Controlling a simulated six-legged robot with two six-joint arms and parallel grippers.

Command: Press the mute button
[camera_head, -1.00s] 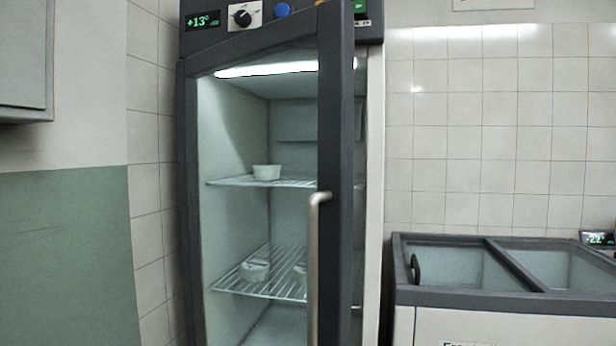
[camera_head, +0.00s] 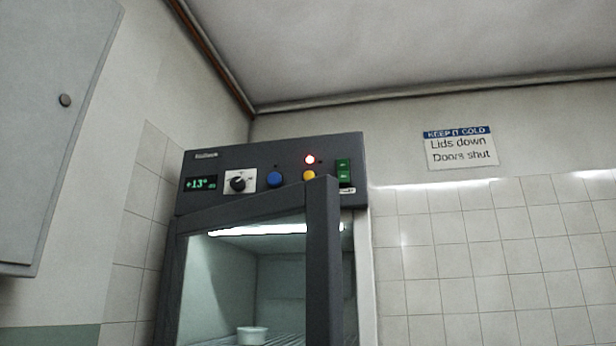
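The control panel (camera_head: 228,160) runs across the top of a dark-framed upright fridge. On it are a blue round button (camera_head: 274,179) and a yellow round button (camera_head: 309,175), its lower part close to the top of the door frame. A red lamp (camera_head: 309,159) glows above the yellow button. I cannot read a label that tells which button is mute. A black knob (camera_head: 238,184) on a white plate, a green display (camera_head: 200,184) reading about +13° and a green switch (camera_head: 344,172) are also there. Neither of my grippers is in view.
The fridge's glass door (camera_head: 322,260) stands ajar, its edge rising in front of the panel's lower right. A white tub (camera_head: 251,335) sits on a shelf inside. A grey wall cabinet (camera_head: 50,130) is at left. A sign (camera_head: 460,147) hangs at right.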

